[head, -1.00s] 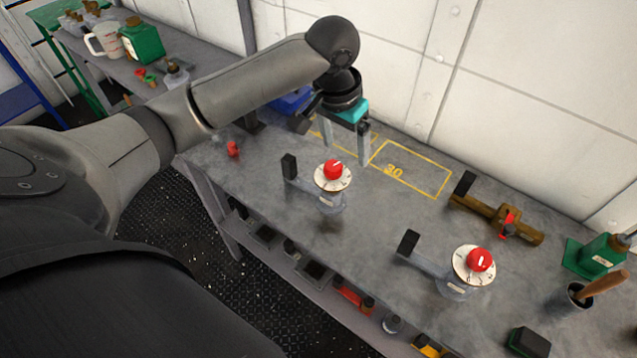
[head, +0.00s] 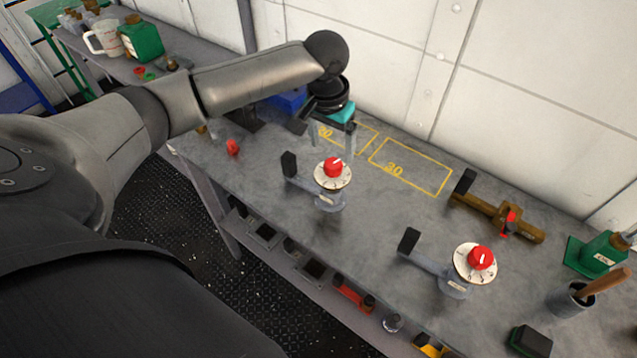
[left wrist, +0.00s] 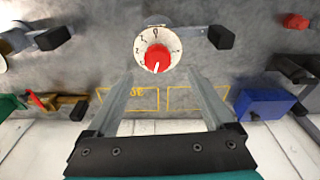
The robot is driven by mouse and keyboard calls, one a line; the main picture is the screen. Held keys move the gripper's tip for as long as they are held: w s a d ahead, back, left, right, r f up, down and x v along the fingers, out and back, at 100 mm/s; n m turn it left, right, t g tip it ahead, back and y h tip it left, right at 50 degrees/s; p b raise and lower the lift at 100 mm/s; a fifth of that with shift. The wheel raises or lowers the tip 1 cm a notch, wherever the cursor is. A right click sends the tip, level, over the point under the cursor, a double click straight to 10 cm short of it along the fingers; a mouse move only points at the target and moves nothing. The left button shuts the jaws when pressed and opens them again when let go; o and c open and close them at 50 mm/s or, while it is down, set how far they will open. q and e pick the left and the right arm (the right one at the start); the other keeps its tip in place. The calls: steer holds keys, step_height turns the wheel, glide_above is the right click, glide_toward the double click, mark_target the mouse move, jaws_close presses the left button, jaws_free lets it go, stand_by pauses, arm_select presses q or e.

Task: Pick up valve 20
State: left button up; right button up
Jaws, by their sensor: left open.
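Two grey valves with white dials and red knobs stand on the grey workbench (head: 390,225). The nearer-to-gripper valve (head: 332,173) is in the middle of the head view, with a black-ended handle to its left. The other valve (head: 475,265) is at lower right. I cannot read a number on either. My left gripper (head: 335,146) is open and empty, just behind the middle valve. In the left wrist view its fingers (left wrist: 158,78) point toward that valve's dial (left wrist: 157,48), which lies beyond the fingertips, not gripped. My right gripper is not in view.
Yellow numbered outlines (head: 410,167) mark the bench by the wall. A brown valve with a red part (head: 500,217) lies at right, near a green oil can (head: 600,253) and a brush pot (head: 570,299). A blue box (left wrist: 262,104) stands behind; a small red item (head: 233,147) is at left.

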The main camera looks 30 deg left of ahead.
mark_target(333, 164)
arm_select(q)
step_height(333, 164, down, 5)
steer(key=shift+w+d+f, duration=0.15)
jaws_close()
stand_by(0.8)
stand_by(0.3)
